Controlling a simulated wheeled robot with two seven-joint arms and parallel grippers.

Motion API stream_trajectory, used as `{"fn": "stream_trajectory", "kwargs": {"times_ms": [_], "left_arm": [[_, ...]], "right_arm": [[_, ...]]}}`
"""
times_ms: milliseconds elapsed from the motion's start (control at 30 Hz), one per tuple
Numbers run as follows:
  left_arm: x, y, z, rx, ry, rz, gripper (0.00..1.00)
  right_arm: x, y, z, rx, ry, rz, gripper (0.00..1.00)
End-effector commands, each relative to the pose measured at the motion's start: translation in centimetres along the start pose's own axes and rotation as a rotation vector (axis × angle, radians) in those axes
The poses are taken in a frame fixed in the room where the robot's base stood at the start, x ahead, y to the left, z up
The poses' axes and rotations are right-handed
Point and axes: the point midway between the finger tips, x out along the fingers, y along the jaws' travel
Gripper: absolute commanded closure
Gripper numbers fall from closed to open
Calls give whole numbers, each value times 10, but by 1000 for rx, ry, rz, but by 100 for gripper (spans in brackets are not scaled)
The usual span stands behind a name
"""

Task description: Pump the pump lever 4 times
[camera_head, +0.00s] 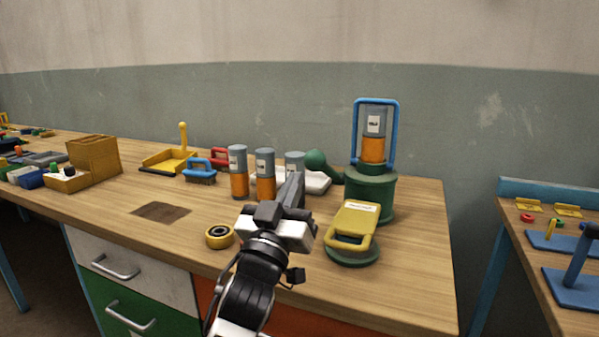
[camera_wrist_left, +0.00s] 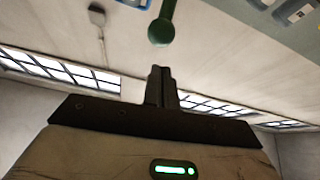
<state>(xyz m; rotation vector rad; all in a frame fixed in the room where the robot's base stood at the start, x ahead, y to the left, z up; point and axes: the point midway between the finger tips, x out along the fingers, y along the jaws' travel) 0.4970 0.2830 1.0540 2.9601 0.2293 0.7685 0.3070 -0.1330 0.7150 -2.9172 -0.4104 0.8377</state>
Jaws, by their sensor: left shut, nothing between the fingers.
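The pump (camera_head: 371,195) stands at the back right of the wooden bench, with a green round base and a blue frame around an orange and grey cylinder. Its green lever ends in a round knob (camera_head: 315,159) that sticks out to the left. The knob also shows in the left wrist view (camera_wrist_left: 160,32), beyond the fingertips. My left gripper (camera_head: 297,182) is shut and empty, fingers pointing up, in front of and below the knob in the picture. In the left wrist view a gap shows between the knob and the shut fingers (camera_wrist_left: 160,74). My right gripper is out of view.
Orange and grey canisters (camera_head: 265,175) stand left of my gripper. A yellow-handled block (camera_head: 352,222) sits on a green disc to its right. A yellow ring (camera_head: 219,236) lies left. Brushes, a dustpan (camera_head: 165,163) and bins are farther left. The bench's front right is clear.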

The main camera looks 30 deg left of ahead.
Motion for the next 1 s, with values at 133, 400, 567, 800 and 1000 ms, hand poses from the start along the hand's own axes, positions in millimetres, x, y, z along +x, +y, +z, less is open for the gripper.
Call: {"fn": "stream_trajectory", "kwargs": {"times_ms": [133, 400, 567, 800, 1000], "left_arm": [[-34, 0, 0, 0, 2, -1, 100], [-60, 0, -4, 0, 7, 1, 100], [-62, 0, -5, 1, 8, 1, 100], [-62, 0, -6, 1, 9, 1, 100], [-61, 0, -6, 1, 9, 1, 100]], "right_arm": [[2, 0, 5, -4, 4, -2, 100], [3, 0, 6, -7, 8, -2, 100], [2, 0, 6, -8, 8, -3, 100], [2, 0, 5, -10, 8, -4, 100], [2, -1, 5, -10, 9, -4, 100]]}}
